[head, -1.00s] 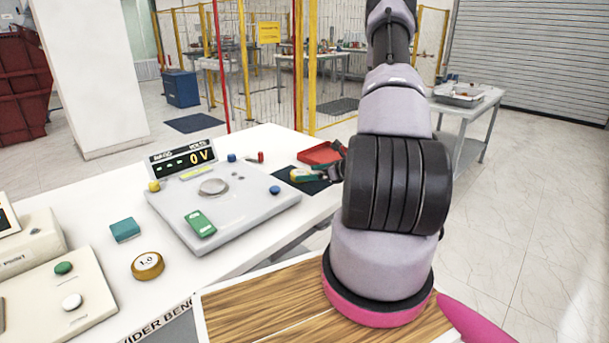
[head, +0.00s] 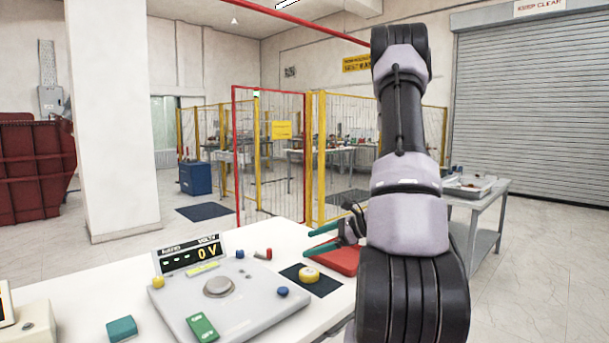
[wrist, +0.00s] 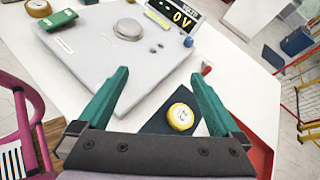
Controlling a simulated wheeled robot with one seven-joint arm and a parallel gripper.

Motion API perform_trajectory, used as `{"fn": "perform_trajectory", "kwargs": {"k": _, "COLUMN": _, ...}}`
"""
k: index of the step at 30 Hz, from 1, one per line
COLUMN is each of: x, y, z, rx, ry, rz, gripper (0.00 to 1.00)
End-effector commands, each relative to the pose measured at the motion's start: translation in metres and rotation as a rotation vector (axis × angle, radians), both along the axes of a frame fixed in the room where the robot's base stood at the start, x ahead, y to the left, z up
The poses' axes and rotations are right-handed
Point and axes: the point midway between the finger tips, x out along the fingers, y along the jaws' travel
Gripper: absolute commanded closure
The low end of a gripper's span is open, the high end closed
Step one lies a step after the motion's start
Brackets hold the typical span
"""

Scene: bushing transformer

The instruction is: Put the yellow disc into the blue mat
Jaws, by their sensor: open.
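The yellow disc (head: 309,275) lies flat on the dark blue mat (head: 325,288) at the right end of the white bench. In the wrist view the disc (wrist: 180,118), with a white top, rests on the mat (wrist: 158,124), inside its visible edges. My gripper (head: 309,242) is open and empty, above and behind the disc in the head view. In the wrist view my green fingers (wrist: 160,76) are spread apart, and nothing is between their tips. The disc and the fingers are apart. The gripper body hides part of the mat in the wrist view.
A grey panel (head: 253,306) with a voltage display (head: 188,254) and a green block (head: 202,328) stands left of the mat. A red tray (head: 345,262) is just beyond it. A second yellow disc (wrist: 38,8) shows at the wrist view's top left. Open air surrounds my gripper.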

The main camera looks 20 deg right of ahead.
Motion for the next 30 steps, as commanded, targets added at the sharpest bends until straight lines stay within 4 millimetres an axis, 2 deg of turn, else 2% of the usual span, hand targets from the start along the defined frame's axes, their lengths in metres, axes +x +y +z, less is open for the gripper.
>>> {"fn": "perform_trajectory", "kwargs": {"k": 1, "x": -0.005, "y": 0.021, "z": 0.025, "rx": -0.065, "ry": -0.035, "rz": 0.102, "gripper": 0.00}}
{"fn": "perform_trajectory", "kwargs": {"k": 6, "x": -0.038, "y": 0.074, "z": 0.081, "rx": -0.295, "ry": -0.122, "rz": 0.404, "gripper": 0.00}}
{"fn": "perform_trajectory", "kwargs": {"k": 12, "x": -0.085, "y": 0.112, "z": 0.131, "rx": -0.616, "ry": -0.250, "rz": 0.697, "gripper": 0.00}}
{"fn": "perform_trajectory", "kwargs": {"k": 16, "x": -0.114, "y": 0.122, "z": 0.161, "rx": -0.851, "ry": -0.353, "rz": 0.842, "gripper": 0.00}}
{"fn": "perform_trajectory", "kwargs": {"k": 21, "x": -0.147, "y": 0.124, "z": 0.199, "rx": -1.162, "ry": -0.505, "rz": 0.961, "gripper": 0.00}}
{"fn": "perform_trajectory", "kwargs": {"k": 27, "x": -0.169, "y": 0.119, "z": 0.234, "rx": -1.424, "ry": -0.647, "rz": 1.001, "gripper": 0.00}}
{"fn": "perform_trajectory", "kwargs": {"k": 30, "x": -0.175, "y": 0.118, "z": 0.242, "rx": -1.485, "ry": -0.680, "rz": 1.003, "gripper": 0.00}}
